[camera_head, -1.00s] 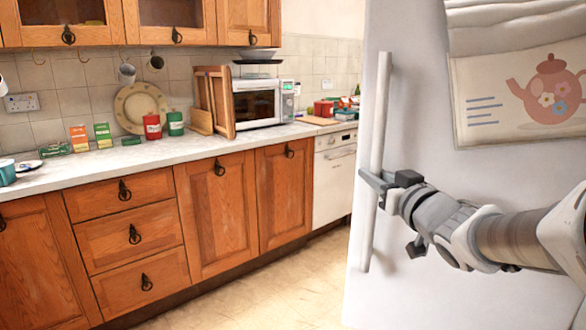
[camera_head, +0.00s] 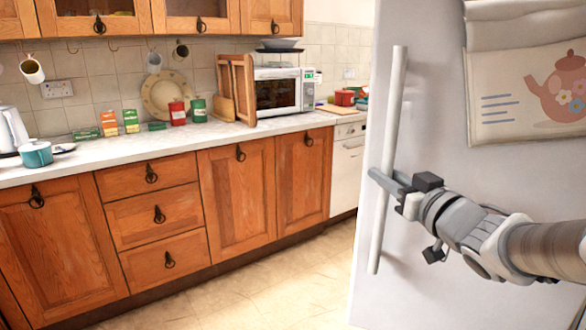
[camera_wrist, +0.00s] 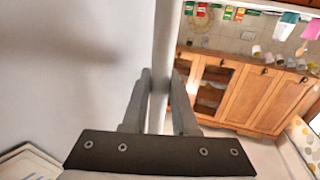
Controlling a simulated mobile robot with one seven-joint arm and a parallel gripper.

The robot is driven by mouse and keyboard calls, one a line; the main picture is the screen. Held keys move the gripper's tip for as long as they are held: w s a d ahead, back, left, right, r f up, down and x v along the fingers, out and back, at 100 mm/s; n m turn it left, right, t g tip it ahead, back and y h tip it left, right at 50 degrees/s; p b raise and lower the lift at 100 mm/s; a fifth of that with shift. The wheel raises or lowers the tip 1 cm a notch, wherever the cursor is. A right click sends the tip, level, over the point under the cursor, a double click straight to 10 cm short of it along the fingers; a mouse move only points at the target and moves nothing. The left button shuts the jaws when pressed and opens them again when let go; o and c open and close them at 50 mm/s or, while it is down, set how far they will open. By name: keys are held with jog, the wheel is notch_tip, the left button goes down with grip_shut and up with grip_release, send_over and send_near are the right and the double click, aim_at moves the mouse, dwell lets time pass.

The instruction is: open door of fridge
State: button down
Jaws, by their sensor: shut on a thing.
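The white fridge door (camera_head: 430,110) fills the right side of the head view, with its long upright handle (camera_head: 388,150) near its left edge. My gripper (camera_head: 385,186) is shut on the handle around its middle, with my arm coming in from the right. In the wrist view the handle (camera_wrist: 162,50) runs down between the two fingers of my gripper (camera_wrist: 160,88). The door surface (camera_wrist: 70,80) lies on the left there. Whether the door stands ajar from the fridge body cannot be told, as the body is hidden.
Wooden base cabinets (camera_head: 160,225) and a worktop (camera_head: 120,155) with a microwave (camera_head: 280,90) and tins run along the back left. The tiled floor (camera_head: 270,290) between cabinets and door is clear. A teapot-print cloth (camera_head: 530,95) hangs on the door.

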dwell(0.4)
jog(key=c, duration=0.7)
grip_release()
jog(key=shift+s, duration=0.2)
jog(key=v, duration=1.7)
jog(key=shift+s, duration=0.1)
